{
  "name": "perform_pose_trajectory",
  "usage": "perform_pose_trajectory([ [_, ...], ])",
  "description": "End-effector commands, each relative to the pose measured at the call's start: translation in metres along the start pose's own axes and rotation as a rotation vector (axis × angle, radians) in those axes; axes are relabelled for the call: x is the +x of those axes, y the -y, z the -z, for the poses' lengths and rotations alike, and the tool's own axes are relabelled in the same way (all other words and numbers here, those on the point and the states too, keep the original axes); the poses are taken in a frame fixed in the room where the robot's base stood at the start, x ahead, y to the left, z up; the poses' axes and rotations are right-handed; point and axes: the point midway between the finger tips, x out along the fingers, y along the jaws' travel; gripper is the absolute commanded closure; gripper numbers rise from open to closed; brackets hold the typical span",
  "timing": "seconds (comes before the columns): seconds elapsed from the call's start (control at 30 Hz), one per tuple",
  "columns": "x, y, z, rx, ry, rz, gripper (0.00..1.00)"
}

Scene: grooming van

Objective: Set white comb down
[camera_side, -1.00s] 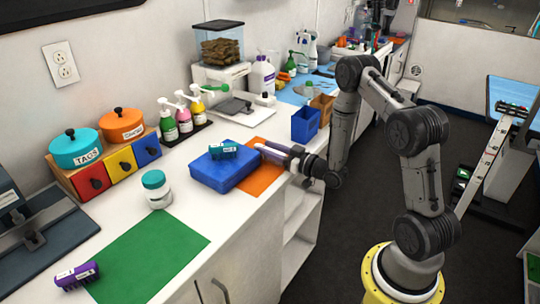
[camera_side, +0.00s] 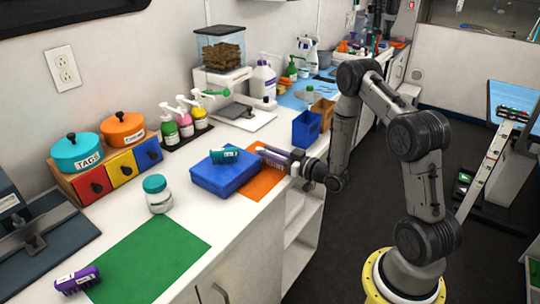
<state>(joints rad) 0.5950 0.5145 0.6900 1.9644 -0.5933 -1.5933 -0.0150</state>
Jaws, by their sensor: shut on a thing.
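My gripper (camera_side: 268,152) reaches in from the right, its fingers pointing left over the orange mat (camera_side: 262,186), beside the blue box (camera_side: 226,176). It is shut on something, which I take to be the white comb. The comb is too small and too hidden by the fingers to make out clearly. I cannot tell whether it touches the mat.
A teal brush (camera_side: 225,155) lies on the blue box. A teal-lidded jar (camera_side: 158,195), a green mat (camera_side: 150,258) and a purple brush (camera_side: 77,280) are to the left. An open blue bin (camera_side: 306,128) stands behind my gripper. The counter's front edge is close.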

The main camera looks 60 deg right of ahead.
Motion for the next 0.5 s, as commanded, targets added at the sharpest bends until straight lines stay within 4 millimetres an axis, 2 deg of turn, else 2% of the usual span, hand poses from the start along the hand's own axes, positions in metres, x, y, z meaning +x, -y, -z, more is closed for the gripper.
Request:
perform_pose_trajectory([
  [0.23,0.000,0.000,0.029,-0.004,-0.006,0.001,1.00],
  [0.5,-0.036,0.012,0.073,-0.003,-0.004,-0.001,1.00],
])
